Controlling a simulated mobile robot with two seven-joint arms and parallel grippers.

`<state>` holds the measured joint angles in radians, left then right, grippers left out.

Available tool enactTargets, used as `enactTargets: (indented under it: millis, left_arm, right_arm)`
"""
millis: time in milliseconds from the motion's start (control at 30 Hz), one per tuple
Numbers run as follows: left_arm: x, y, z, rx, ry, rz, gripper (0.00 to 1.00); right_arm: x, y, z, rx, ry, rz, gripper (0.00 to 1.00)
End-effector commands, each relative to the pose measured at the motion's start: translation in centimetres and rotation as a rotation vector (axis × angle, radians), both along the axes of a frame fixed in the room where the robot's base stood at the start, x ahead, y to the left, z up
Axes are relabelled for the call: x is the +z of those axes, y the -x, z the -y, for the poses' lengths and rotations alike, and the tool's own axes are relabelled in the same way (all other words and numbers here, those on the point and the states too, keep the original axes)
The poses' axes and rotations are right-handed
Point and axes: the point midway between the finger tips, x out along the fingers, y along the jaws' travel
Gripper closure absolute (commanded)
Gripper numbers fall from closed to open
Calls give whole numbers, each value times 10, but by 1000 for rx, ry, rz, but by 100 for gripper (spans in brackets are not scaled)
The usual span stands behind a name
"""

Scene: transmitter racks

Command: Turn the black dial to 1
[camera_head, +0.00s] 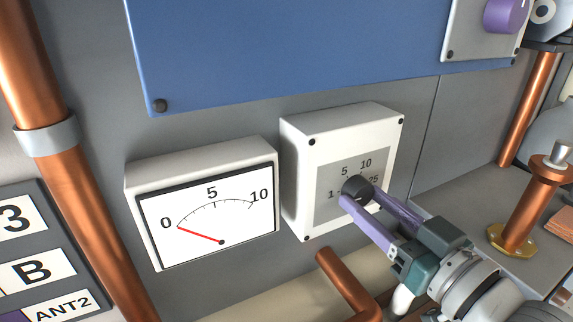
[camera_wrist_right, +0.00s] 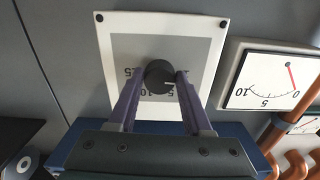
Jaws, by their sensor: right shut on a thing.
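The black dial (camera_head: 356,188) sits on a grey plate with the numbers 1, 5, 10 and 25 on a white box (camera_head: 301,178). It shows closer in the right wrist view (camera_wrist_right: 159,74), where the box appears upside down. My right gripper (camera_head: 358,196) is shut on the dial, with one purple finger on each side of it. In the right wrist view a light mark on the dial points to the right, on the side where 1 lies; the fingers partly cover the numbers there. My left gripper is not in view.
A gauge (camera_head: 207,206) left of the box has its red needle at 0. A blue panel (camera_head: 300,50) juts above, with a purple knob (camera_head: 507,14) at top right. Copper pipes (camera_head: 72,170) stand left, and a copper post (camera_head: 522,205) stands right of my arm.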

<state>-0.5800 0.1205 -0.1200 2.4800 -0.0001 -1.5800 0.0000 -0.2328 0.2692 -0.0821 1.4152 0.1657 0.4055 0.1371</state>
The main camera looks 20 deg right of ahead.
Motion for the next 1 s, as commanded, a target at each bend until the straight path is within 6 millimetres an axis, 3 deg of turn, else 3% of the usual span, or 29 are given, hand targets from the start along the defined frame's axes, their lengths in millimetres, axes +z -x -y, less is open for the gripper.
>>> enactTargets:
  millis: [667, 700, 933, 1000]
  left_arm:
    - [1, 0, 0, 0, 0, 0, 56]
    - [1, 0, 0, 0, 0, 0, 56]
    - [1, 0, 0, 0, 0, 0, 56]
    - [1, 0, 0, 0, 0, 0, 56]
  right_arm:
    - [1, 0, 0, 1, 66, 8, 100]
    - [1, 0, 0, 1, 66, 8, 48]
    - [1, 0, 0, 0, 64, 7, 22]
    - [0, 0, 0, 0, 64, 6, 20]
